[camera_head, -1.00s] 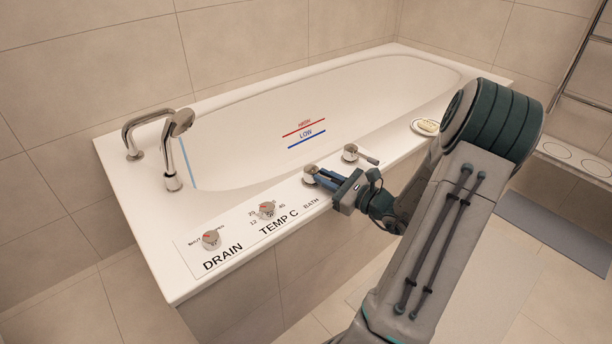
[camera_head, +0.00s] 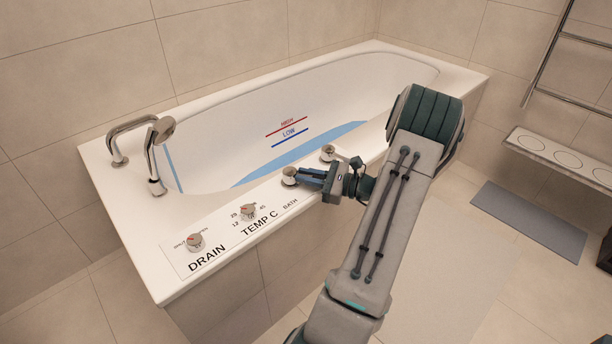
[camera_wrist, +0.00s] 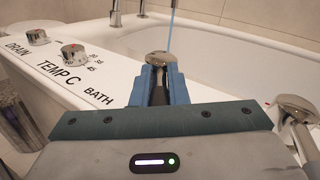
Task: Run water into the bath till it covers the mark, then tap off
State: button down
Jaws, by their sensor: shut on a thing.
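The white bath (camera_head: 115,195) has a red HIGH line (camera_head: 287,127) and a blue LOW line (camera_head: 290,138) on its inner wall. Blue water (camera_head: 300,158) lies in it, its visible edge below the LOW line. A thin blue stream (camera_head: 170,168) falls by the chrome spout (camera_head: 130,125); it also shows in the wrist view (camera_wrist: 171,25). My gripper (camera_head: 308,178) is shut on the dark lever of the BATH tap (camera_head: 289,176) on the near rim. In the wrist view the chrome tap top (camera_wrist: 158,58) shows just beyond the blue fingers (camera_wrist: 157,85).
The DRAIN knob (camera_head: 195,242) and TEMP C knob (camera_head: 248,212) stand left of my gripper. Another chrome knob (camera_head: 328,153) is close on its right. A hand shower (camera_head: 157,150) stands on the rim. A bench (camera_head: 560,155) and grey mat (camera_head: 528,219) are at right.

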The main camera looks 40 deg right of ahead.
jog(key=c, duration=1.4)
grip_release()
jog(key=shift+w+r, duration=0.1)
jog(key=shift+w, duration=0.1)
jog(key=shift+c, duration=0.2)
jog(key=shift+s, duration=0.1)
jog(key=p+v, duration=0.3)
jog(key=v, duration=1)
jog(key=shift+s+d, duration=0.15)
jog(key=shift+s, duration=0.15)
